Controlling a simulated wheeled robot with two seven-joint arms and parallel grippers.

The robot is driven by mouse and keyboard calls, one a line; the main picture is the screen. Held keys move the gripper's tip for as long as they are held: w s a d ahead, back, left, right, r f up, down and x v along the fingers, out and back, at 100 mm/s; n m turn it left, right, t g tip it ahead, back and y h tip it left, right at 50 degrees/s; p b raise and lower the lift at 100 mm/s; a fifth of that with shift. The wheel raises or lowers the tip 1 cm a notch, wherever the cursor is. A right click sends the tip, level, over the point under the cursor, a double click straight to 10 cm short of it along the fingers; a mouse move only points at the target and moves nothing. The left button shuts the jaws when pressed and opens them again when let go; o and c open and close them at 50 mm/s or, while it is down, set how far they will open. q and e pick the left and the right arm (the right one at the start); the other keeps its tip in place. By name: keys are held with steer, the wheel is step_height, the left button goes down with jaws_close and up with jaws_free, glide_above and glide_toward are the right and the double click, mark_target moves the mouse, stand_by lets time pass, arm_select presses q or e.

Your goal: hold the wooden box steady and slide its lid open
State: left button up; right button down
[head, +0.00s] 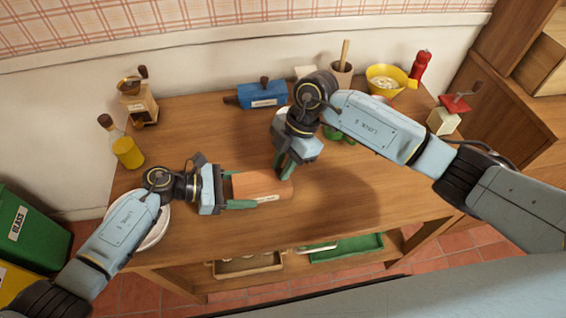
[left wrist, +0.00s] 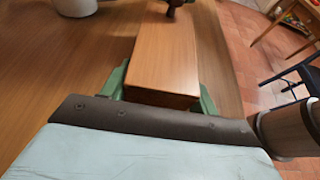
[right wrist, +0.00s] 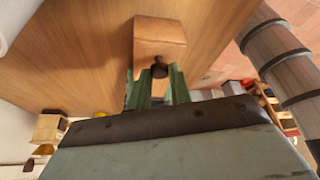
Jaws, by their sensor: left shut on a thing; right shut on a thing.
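The wooden box (head: 260,187) lies on the table in front of me, long and orange-brown, with a pale label on its near side. My left gripper (head: 243,190) is shut on the box's left end. In the left wrist view its green fingers flank the box (left wrist: 165,58). My right gripper (head: 285,168) reaches down at the box's right end. In the right wrist view its fingers are shut on a dark knob (right wrist: 160,69) at that end of the box (right wrist: 160,35). No gap in the lid shows, and the lid's edges are hard to make out.
A blue box (head: 258,96), a coffee grinder (head: 139,105), an oil bottle (head: 126,150), a yellow bowl (head: 380,74) and a red mill (head: 420,66) stand around the back and sides. A white plate (head: 158,232) lies under my left arm. The table right of the box is clear.

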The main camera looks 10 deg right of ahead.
steer(key=d, duration=0.9)
steer(key=shift+d, duration=0.35)
steer(key=c, duration=1.3)
jaws_free()
steer(key=shift+o, duration=0.2)
steer(key=v, duration=1.2)
